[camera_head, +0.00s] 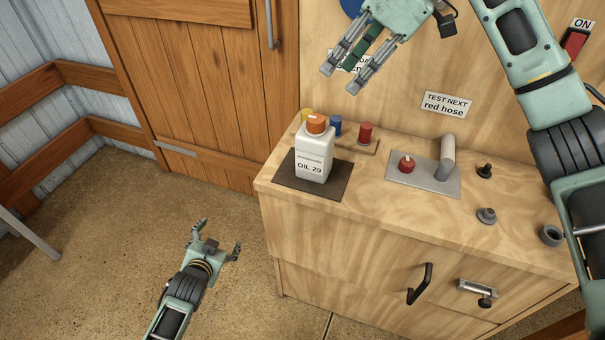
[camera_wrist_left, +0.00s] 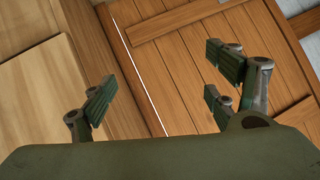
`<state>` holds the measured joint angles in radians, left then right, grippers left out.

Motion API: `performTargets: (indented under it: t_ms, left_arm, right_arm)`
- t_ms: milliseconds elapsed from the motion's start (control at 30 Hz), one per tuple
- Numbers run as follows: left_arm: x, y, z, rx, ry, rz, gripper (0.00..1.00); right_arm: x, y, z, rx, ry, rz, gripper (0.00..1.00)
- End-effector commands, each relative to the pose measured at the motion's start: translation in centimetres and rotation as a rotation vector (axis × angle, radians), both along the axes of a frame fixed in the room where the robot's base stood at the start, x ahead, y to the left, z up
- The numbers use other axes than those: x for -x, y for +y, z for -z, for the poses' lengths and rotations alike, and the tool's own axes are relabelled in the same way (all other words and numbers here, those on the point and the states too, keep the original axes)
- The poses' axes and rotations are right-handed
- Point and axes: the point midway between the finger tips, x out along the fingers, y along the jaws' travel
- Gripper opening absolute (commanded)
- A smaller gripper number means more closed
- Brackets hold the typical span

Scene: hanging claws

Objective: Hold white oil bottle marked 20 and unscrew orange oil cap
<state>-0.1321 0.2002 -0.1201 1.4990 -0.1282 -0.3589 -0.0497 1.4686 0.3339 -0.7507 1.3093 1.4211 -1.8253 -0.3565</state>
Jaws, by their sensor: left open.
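The white oil bottle (camera_head: 315,157) marked OIL 20 stands upright on a dark mat (camera_head: 332,187) at the left of the bench. Its orange cap (camera_head: 316,123) sits on top. My left gripper (camera_head: 220,238) is low over the floor, left of the bench and apart from the bottle. It is open and empty; its spread fingers also show in the left wrist view (camera_wrist_left: 160,85), where no bottle is seen. My right gripper (camera_head: 342,80) hangs above the bottle, in front of the back panel. Its fingers are apart with nothing held, clear of the cap.
Yellow, blue and red (camera_head: 366,133) capped items stand behind the bottle. A metal plate (camera_head: 425,178) with a red knob and a grey lever lies to the right, with small black and grey fittings (camera_head: 487,215) beyond.

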Motion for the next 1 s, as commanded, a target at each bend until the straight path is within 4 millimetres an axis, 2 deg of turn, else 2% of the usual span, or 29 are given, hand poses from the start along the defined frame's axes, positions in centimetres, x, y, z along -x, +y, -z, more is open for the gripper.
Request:
performTargets:
  t_ms: [33, 167, 200, 367, 400, 500, 567, 600, 700, 833, 1000]
  left_arm:
    - [-1.5, 0.0, -2.9, -0.009, -0.054, 0.006, 0.80]
    - [-4.2, 0.2, -10.2, -0.040, -0.182, 0.021, 0.80]
    - [-4.9, 0.2, -12.5, -0.049, -0.224, 0.024, 0.80]
    - [-6.5, 0.0, -22.0, -0.087, -0.385, 0.038, 0.80]
    - [-6.0, -2.8, -22.7, -0.033, -0.406, 0.060, 0.80]
    - [-5.2, -7.5, -26.5, 0.057, -0.482, 0.097, 0.80]
    - [-4.3, -11.1, -25.8, 0.141, -0.474, 0.120, 0.80]
    - [-3.8, -13.1, -25.9, 0.190, -0.476, 0.135, 0.80]
    - [-2.4, -17.6, -26.6, 0.303, -0.483, 0.164, 0.80]
    - [-1.1, -21.6, -27.7, 0.410, -0.490, 0.190, 0.80]
    - [-0.4, -23.9, -28.5, 0.475, -0.494, 0.204, 0.80]
  right_arm:
    - [0.0, 0.0, 0.0, 0.000, 0.000, 0.000, 0.31]
    - [0.0, 0.0, 0.0, 0.000, 0.000, 0.000, 0.31]
    - [0.0, 0.0, 0.0, 0.000, 0.000, 0.000, 0.31]
    - [0.0, 0.0, 0.0, 0.000, 0.000, 0.000, 0.31]
    - [0.0, 0.0, 0.0, 0.000, 0.000, 0.000, 0.31]
    - [0.0, 0.0, 0.0, 0.000, 0.000, 0.000, 0.31]
    - [0.0, 0.0, 0.0, 0.000, 0.000, 0.000, 0.31]
    - [0.0, 0.0, 0.0, 0.000, 0.000, 0.000, 0.31]
    - [0.0, 0.0, 0.0, 0.000, 0.000, 0.000, 0.31]
    - [0.0, 0.0, 0.0, 0.000, 0.000, 0.000, 0.31]
    - [0.0, 0.0, 0.0, 0.000, 0.000, 0.000, 0.31]
